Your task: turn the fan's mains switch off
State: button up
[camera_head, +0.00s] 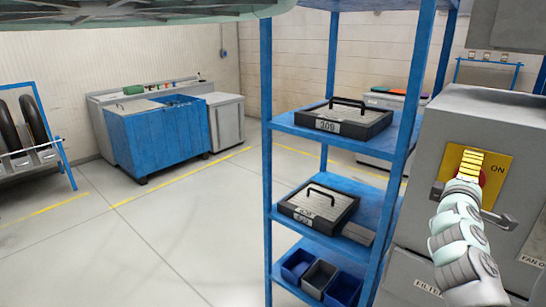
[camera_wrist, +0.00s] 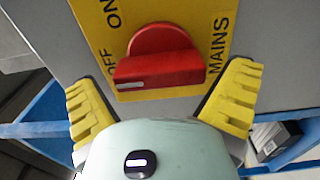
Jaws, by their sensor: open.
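The red mains switch (camera_wrist: 170,68) sits on a yellow plate (camera_wrist: 222,15) marked OFF, ON and MAINS. Its handle bar lies nearly level in the wrist view, with a white mark at the left end, closest to the word OFF. I cannot tell for sure which position it is set to. My gripper (camera_wrist: 162,82) is open, with one yellow finger on each side of the handle and visible gaps to both. In the head view my gripper (camera_head: 478,166) covers most of the switch, and only a bit of red shows beside it.
The plate is on a grey cabinet (camera_head: 440,128) at the right. A blue shelf rack (camera_head: 266,150) stands close to its left, holding black cases (camera_head: 345,122) and small bins (camera_head: 318,277).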

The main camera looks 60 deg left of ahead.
jog(key=v, duration=1.1)
jog(key=shift+s, duration=0.35)
jog(key=shift+d, duration=0.15)
